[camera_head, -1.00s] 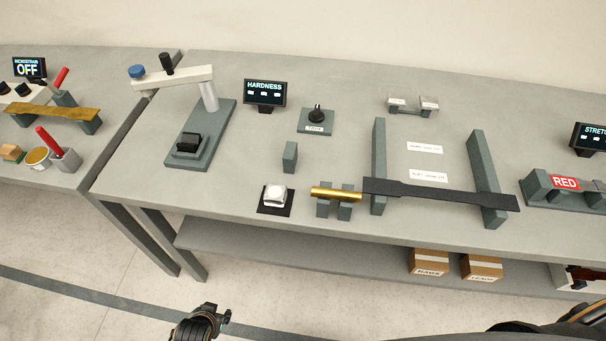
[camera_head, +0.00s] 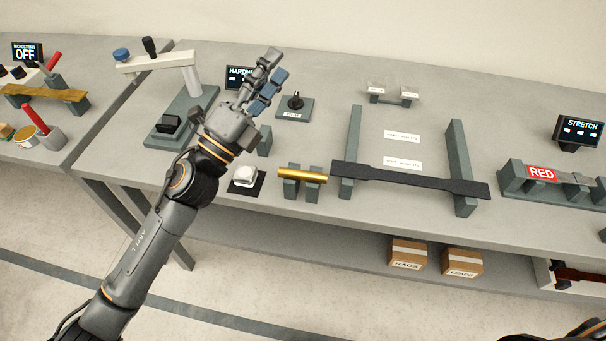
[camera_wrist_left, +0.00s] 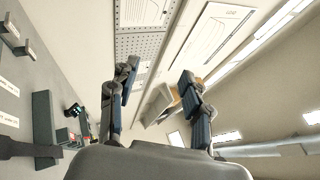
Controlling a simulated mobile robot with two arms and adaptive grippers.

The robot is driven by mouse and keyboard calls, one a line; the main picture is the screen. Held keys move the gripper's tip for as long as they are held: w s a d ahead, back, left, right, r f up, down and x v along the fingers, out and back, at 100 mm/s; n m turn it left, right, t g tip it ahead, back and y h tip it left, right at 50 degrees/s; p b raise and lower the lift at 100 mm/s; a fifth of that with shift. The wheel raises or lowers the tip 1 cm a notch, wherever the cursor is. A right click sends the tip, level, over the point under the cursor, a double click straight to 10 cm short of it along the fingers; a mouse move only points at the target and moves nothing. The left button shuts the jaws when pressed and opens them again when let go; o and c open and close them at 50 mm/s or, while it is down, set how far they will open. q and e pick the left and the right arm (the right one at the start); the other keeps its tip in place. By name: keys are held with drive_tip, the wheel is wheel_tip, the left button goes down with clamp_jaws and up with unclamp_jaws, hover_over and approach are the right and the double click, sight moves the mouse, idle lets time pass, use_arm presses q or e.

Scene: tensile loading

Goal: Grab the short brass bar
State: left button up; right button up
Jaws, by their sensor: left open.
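The short brass bar (camera_head: 302,175) lies across two small grey supports near the front edge of the table, between a white button and a long dark flat bar. My left gripper (camera_head: 269,82) is raised above the table, up and to the left of the brass bar, in front of the hardness display. It is open and empty, apart from the bar. In the left wrist view its two fingers (camera_wrist_left: 158,95) are spread and point towards the wall and ceiling; the brass bar is not seen there. My right gripper cannot be made out.
The long dark bar (camera_head: 410,179) rests on two tall grey rails right of the brass bar. The white button (camera_head: 244,176) is to its left. The hardness tester base (camera_head: 180,125) stands behind my left arm. A red-labelled fixture (camera_head: 541,173) is at the right.

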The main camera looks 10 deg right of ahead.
use_arm(q)
drive_tip(key=s+d+r+m+g+h, duration=0.25)
drive_tip(key=d+m+g+h, duration=0.2)
drive_tip(key=m+g, duration=0.45)
drive_tip(key=m+g+y, duration=0.7)
drive_tip(key=m+y, duration=0.9)
drive_tip(key=m, duration=0.3)
approach(279, 171)
drive_tip(key=p+x, duration=0.2)
drive_tip(key=x, duration=0.1)
drive_tip(key=p+x, duration=0.2)
drive_tip(key=x, duration=0.2)
drive_tip(key=shift+w+f, duration=0.25)
drive_tip(key=shift+f, duration=0.05)
drive_tip(key=shift+d+f, duration=0.25)
drive_tip(key=shift+f, duration=0.2)
drive_tip(key=shift+w, duration=0.1)
use_arm(e)
drive_tip(key=r, duration=0.4)
drive_tip(key=shift+s+d+r, duration=0.2)
drive_tip(key=shift+d, duration=0.15)
